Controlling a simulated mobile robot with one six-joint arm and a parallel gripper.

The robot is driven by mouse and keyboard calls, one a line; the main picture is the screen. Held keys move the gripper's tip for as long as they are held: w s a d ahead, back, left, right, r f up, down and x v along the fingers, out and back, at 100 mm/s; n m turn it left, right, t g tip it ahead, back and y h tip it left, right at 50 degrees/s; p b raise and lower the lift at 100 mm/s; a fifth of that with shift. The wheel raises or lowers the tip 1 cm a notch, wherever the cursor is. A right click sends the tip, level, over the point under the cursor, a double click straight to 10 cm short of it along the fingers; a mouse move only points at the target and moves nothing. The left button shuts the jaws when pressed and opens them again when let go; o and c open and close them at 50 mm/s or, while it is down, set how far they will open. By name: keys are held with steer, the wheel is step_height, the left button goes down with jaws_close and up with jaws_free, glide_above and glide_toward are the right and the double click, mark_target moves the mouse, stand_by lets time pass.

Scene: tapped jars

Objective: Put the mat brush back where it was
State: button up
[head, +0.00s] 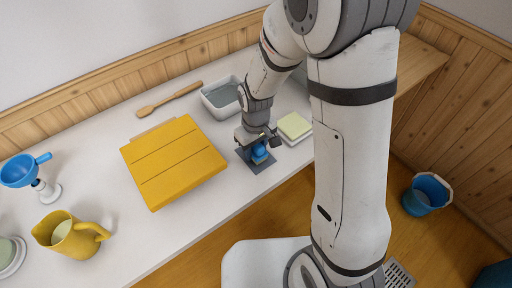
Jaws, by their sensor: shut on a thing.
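My gripper (259,141) is at the front right part of the white counter, pointing down. It is shut on a small blue thing (260,154), which looks like the mat brush; the gripper hides its top. The blue thing is over a small dark grey mat (264,167) on the counter. I cannot tell whether it touches the mat.
A dish with a pale green block (294,126) is close on the right. A grey-white basin (222,98) and a wooden spoon (169,99) lie behind. A yellow slatted board (173,162), yellow jug (72,235) and blue funnel (22,170) are left. A blue bucket (426,194) stands on the floor.

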steer(key=shift+f, duration=0.2)
steer(key=o, duration=0.9)
steer(key=shift+r, duration=0.1)
step_height(320, 180, up, 11)
steer(key=shift+r+p, duration=0.15)
steer(key=shift+p, duration=0.15)
steer(key=shift+d+r, duration=0.1)
steer(key=shift+r, duration=0.45)
steer(key=s+d+r+m+t, duration=0.1)
steer(key=s+d+r+m, duration=0.1)
steer(key=s+d, duration=0.2)
steer(key=s+d+r+m, duration=0.2)
steer(key=s+d+r, duration=0.1)
steer(key=s+d, duration=0.1)
steer(key=s+d+r+m+t, duration=0.1)
steer(key=s+d+r+m, duration=0.1)
steer(key=s+d, duration=0.2)
steer(key=shift+s+d+r+m+t, duration=0.1)
steer(key=shift+d+r+m+t, duration=0.1)
steer(key=shift+r+m+t, duration=0.15)
